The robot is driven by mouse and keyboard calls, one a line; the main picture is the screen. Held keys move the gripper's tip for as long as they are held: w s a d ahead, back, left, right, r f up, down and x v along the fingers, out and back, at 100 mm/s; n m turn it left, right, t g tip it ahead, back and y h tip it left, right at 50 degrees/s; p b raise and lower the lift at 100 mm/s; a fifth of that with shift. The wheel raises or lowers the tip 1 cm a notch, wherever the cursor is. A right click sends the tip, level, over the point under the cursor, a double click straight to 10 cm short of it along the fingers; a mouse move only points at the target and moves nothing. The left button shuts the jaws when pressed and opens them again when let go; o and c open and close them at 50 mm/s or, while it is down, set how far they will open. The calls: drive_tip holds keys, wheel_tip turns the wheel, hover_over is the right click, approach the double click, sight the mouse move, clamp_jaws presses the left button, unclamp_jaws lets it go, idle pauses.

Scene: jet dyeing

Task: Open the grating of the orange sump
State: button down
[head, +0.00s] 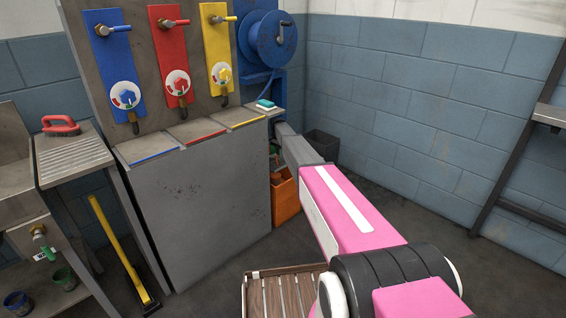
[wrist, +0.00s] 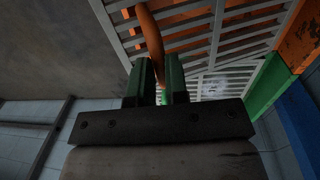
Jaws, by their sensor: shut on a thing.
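The orange sump (head: 286,200) stands on the floor at the right end of the grey cabinet, partly hidden by my arm. In the wrist view its orange side (wrist: 301,38) shows at the upper right. The pale barred grating (wrist: 200,32) fills the top of the wrist view, with orange showing between its bars. My gripper (wrist: 157,65) has green fingers and is shut on a curved orange handle (wrist: 150,35) in front of the bars. In the head view my gripper is mostly hidden behind my arm. How far the grating is tilted I cannot tell.
The grey cabinet (head: 200,215) stands close left of the sump. A dark bin (head: 321,146) is by the wall behind my arm. A wooden slatted thing (head: 285,294) is at the bottom. A blue hose reel (head: 267,40) hangs above. Floor at right is clear.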

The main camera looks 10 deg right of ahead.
drive_tip(key=shift+w+a+r, duration=0.45)
drive_tip(key=shift+w+r, duration=0.25)
drive_tip(key=shift+r, duration=0.05)
drive_tip(key=c, duration=1.1)
unclamp_jaws()
drive_tip(key=shift+s, duration=0.1)
